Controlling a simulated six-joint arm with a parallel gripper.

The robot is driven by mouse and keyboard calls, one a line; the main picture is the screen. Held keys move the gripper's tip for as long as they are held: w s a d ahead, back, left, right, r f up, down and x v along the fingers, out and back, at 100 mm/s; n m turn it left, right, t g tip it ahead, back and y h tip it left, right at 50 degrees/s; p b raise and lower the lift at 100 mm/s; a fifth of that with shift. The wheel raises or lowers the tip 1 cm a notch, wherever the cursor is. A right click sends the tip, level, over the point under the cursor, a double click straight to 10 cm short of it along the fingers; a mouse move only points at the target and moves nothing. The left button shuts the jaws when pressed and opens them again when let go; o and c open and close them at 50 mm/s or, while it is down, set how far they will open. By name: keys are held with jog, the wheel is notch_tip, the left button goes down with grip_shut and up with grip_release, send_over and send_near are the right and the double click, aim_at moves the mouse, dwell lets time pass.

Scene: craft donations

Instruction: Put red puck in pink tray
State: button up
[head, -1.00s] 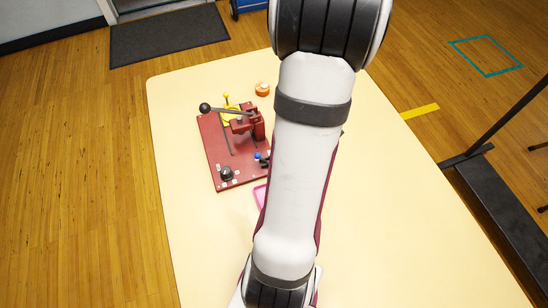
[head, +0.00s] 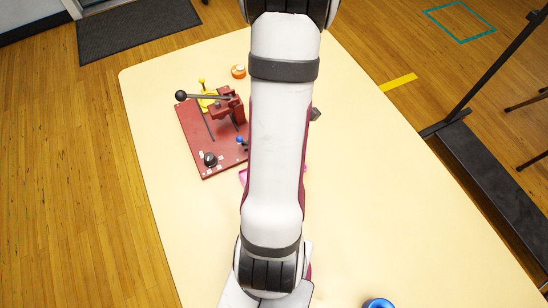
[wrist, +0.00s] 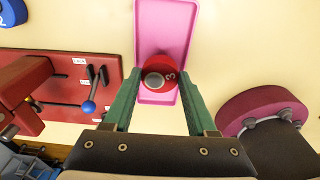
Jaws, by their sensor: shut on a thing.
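The red puck (wrist: 155,78) has a pale round centre and a number 3 on it. My gripper (wrist: 160,90) is shut on it, with a green finger on each side. In the wrist view the puck overlaps the near end of the pink tray (wrist: 166,28), a shallow rectangle with a raised rim. I cannot tell how high the puck is above the tray floor. In the head view only a small pink edge of the tray (head: 243,177) shows beside my arm. My arm hides the gripper and puck there.
A red board (head: 188,135) with a lever clamp (head: 228,108) is left of the tray. An orange roll (head: 238,71) lies behind it. A pink-maroon round thing (wrist: 262,105) with grey knobs is to the right in the wrist view. A blue thing (head: 378,303) is at the near edge.

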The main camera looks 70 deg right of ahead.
jog(key=shift+f, duration=0.25)
jog(key=shift+f, duration=0.65)
jog(key=o, duration=1.2)
jog(key=shift+o, duration=0.2)
jog(key=shift+r, duration=0.1)
jog(key=shift+r, duration=3.7)
